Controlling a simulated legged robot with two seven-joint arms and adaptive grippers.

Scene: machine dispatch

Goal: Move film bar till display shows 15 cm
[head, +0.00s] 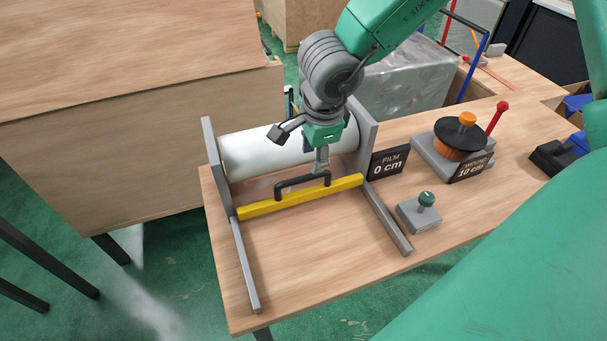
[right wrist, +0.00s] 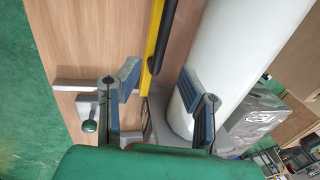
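The yellow film bar (head: 258,207) with a black handle (head: 290,182) lies across two grey rails, close to the white film roll (head: 265,152). The film display (head: 389,163) reads 0 cm. My right gripper (head: 322,165) is above the right end of the handle, pointing down. In the right wrist view my right gripper (right wrist: 158,86) has its two fingers spread wide, with the yellow bar (right wrist: 149,75) and black handle (right wrist: 163,42) seen between them. I cannot tell whether a finger touches the handle. My left gripper is not in view.
Right of the rails stand a green-knobbed grey block (head: 418,212) and a winder (head: 459,140) with a red lever and a 10 cm sign. A grey wrapped block (head: 410,85) is behind. The table between the rails (head: 310,250) is clear in front of the bar.

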